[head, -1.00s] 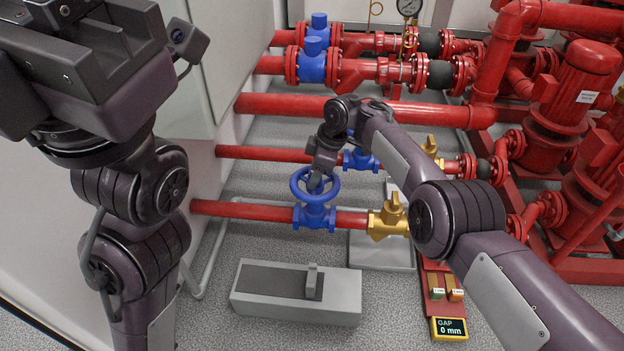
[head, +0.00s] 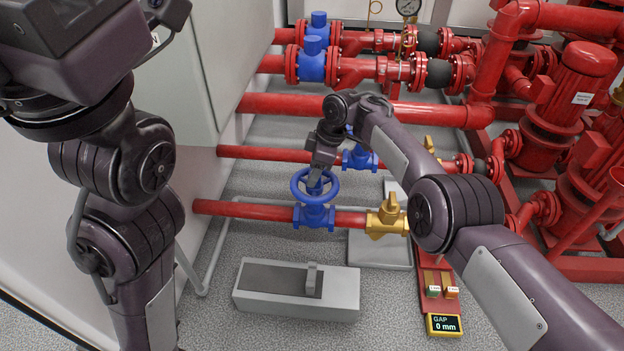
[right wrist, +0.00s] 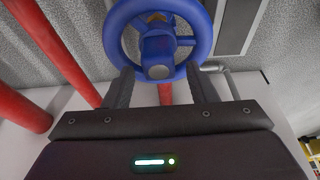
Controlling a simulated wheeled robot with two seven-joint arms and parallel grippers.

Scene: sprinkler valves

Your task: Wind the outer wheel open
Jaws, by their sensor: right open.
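A blue handwheel (head: 299,187) sits on a blue valve body (head: 315,216) on the nearest red pipe. In the right wrist view the wheel (right wrist: 118,30) shows its rim and hub face on. My right gripper (head: 316,181) is at the wheel in the head view. In the right wrist view its two fingers (right wrist: 161,88) are apart, one on each side of the hub's line, with their tips by the near rim. I cannot tell whether they touch it. A second blue valve (head: 360,158) stands behind, partly hidden by my right arm. My left gripper's fingers are out of view.
A yellow brass valve (head: 388,217) is right of the near blue valve. A grey box (head: 295,303) lies on the floor in front. A gap display (head: 444,325) reads 0 mm, below a red strip. Red pumps (head: 575,105) stand at right, a pale cabinet (head: 165,90) at left.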

